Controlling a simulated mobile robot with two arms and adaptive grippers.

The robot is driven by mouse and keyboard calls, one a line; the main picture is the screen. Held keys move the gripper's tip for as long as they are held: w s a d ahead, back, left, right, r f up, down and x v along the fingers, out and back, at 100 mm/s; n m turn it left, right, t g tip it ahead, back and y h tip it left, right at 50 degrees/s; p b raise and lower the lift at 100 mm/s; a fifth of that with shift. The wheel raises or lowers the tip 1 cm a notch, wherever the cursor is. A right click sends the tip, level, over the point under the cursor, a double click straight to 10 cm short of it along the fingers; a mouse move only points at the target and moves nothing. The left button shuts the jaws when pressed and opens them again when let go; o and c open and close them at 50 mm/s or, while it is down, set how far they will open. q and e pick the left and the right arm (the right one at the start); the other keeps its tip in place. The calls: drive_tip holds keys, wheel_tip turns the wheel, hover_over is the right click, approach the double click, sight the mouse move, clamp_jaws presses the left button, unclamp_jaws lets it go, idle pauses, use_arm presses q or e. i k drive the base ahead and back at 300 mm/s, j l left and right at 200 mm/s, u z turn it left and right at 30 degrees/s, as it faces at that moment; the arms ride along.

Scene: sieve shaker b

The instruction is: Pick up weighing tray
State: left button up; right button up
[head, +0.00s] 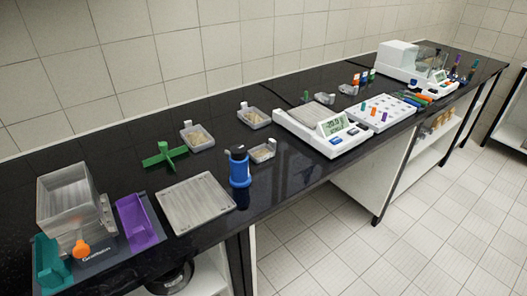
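Three small clear-grey trays with pale grainy contents rest on the black bench: one at the left (197,137), one at the back (254,118) and one at the front (262,151). Each has a small white tab at its rim. A flat grey plate (197,203) lies near the front edge. I cannot tell for sure which of these is the weighing tray. Small grey metal-like dishes (348,89) sit farther right, behind the white rack. Neither of my grippers is in view.
A shaker-like machine (68,195) with purple (138,220) and teal (50,265) bins stands at the left end. A green cross-shaped piece (164,154), a blue bottle (240,170), a white balance (320,125), a white rack (378,112) and another balance (415,62) occupy the bench.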

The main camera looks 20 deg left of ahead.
sight(264, 153)
drive_tip(key=i+u, duration=0.2)
drive_tip(key=u, duration=0.15)
drive_tip(key=i+l+u, duration=0.15)
drive_tip(key=u, duration=0.25)
drive_tip(key=i+l+u, duration=0.15)
drive_tip(key=u, duration=0.2)
drive_tip(key=i+l, duration=0.05)
drive_tip(key=i, duration=0.05)
